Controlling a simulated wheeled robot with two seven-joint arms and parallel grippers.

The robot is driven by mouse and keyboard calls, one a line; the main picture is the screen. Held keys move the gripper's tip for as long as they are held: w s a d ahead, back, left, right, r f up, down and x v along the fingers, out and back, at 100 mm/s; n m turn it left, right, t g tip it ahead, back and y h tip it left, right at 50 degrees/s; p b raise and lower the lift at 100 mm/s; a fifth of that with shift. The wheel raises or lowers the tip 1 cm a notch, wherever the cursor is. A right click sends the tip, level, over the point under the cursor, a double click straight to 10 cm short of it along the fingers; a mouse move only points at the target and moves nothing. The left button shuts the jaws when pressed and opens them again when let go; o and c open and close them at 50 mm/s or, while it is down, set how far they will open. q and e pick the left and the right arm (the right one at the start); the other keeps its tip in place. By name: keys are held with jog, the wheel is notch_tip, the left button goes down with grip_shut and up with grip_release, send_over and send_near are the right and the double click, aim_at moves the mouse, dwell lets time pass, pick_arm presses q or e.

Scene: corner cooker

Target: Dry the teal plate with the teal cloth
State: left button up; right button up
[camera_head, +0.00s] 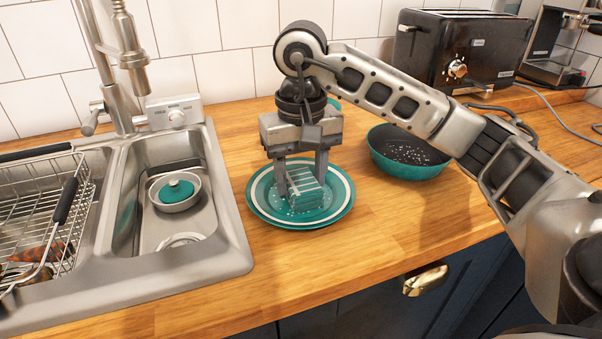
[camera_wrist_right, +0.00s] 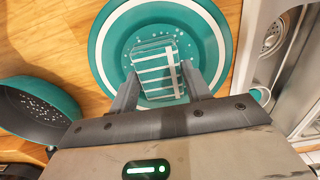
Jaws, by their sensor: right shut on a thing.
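The teal plate (camera_head: 262,205) with a white ring lies on the wooden counter just right of the sink. It also shows in the right wrist view (camera_wrist_right: 108,45). White specks, like droplets, dot its face. The teal cloth (camera_head: 305,193), a folded block with white stripes, is between the fingers of my right gripper (camera_head: 301,182). The cloth also shows in the right wrist view (camera_wrist_right: 157,72). My right gripper is shut on it from above, over the plate's middle. The cloth appears to rest on the plate, but exact contact is hard to tell. My left gripper is not in view.
A teal bowl (camera_head: 405,166) with white specks inside stands right of the plate. A black toaster (camera_head: 455,50) is behind it. Counter in front of the plate is clear.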

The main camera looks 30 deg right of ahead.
dwell(0.3)
jog(key=shift+s+a, duration=0.25)
jog(key=shift+s, duration=0.65)
jog(key=shift+w, duration=0.1)
jog(key=shift+w+d+b, duration=0.2)
jog(key=shift+w+d, duration=0.05)
jog(key=shift+w, duration=0.65)
jog(key=shift+w+d+b, duration=0.2)
jog(key=shift+w+d, duration=0.05)
jog(key=shift+w, duration=0.6)
jog(key=shift+s, duration=0.1)
jog(key=shift+s+a+b, duration=0.2)
jog(key=shift+s+a, duration=0.05)
jog(key=shift+s, duration=0.65)
jog(key=shift+s+a+b, duration=0.2)
jog(key=shift+s+a, duration=0.05)
jog(key=shift+s, duration=0.6)
